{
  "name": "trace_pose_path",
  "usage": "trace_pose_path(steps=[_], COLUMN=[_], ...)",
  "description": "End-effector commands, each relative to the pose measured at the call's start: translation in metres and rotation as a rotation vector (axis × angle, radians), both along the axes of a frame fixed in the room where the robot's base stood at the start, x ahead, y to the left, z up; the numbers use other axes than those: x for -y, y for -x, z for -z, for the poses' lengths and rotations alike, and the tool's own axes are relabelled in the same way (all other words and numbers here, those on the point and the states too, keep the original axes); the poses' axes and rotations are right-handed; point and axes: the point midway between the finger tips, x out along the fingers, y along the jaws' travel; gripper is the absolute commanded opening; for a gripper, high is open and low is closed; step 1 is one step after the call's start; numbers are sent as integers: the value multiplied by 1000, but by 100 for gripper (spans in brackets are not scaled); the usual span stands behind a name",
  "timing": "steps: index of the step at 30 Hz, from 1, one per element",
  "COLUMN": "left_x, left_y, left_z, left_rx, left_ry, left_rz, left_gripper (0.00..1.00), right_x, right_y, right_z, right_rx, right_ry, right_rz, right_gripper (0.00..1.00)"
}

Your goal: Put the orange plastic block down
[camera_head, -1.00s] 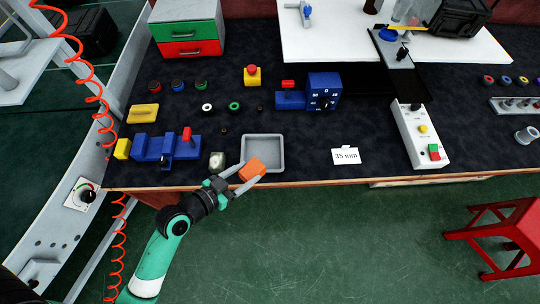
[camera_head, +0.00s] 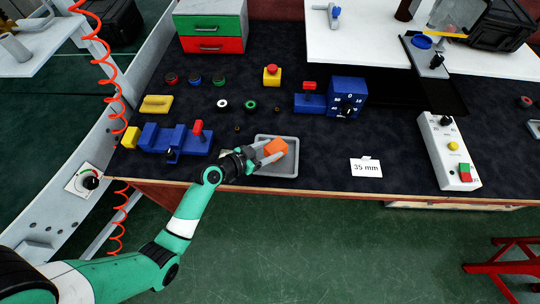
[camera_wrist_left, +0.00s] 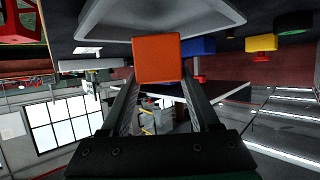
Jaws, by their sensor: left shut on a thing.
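The orange plastic block (camera_head: 276,147) is held between the fingers of my left gripper (camera_head: 270,153), which is shut on it. In the head view the block overlaps the upper middle of the shallow grey tray (camera_head: 285,170); I cannot tell whether it touches the tray. In the left wrist view the block (camera_wrist_left: 158,58) sits between the fingertips, with the tray's rim (camera_wrist_left: 215,8) behind it. My right gripper is not in view.
A blue fixture with a red clamp (camera_head: 185,138) stands left of the tray. A white card reading 35 mm (camera_head: 366,168) and a white control box (camera_head: 449,150) are to the right. Small rings and a red button (camera_head: 272,75) lie behind. The bench's front edge is close.

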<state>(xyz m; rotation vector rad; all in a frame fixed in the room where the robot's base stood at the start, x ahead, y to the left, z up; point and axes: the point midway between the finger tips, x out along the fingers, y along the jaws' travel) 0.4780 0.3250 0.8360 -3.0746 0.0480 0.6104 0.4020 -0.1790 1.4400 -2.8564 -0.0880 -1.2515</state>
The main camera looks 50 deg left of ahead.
Motion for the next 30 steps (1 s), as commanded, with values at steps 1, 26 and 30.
trace_pose_path(steps=[1,26,30], left_x=[-2,-2,-2], left_y=[-2,-3,-3], left_z=[4,38,38], left_rx=[1,0,0], left_ry=[0,1,1], left_rz=[-1,0,0], left_gripper=[1,92,92], right_x=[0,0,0], right_y=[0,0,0], right_z=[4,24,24], right_rx=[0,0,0], right_ry=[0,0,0], right_rz=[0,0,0], right_gripper=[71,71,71])
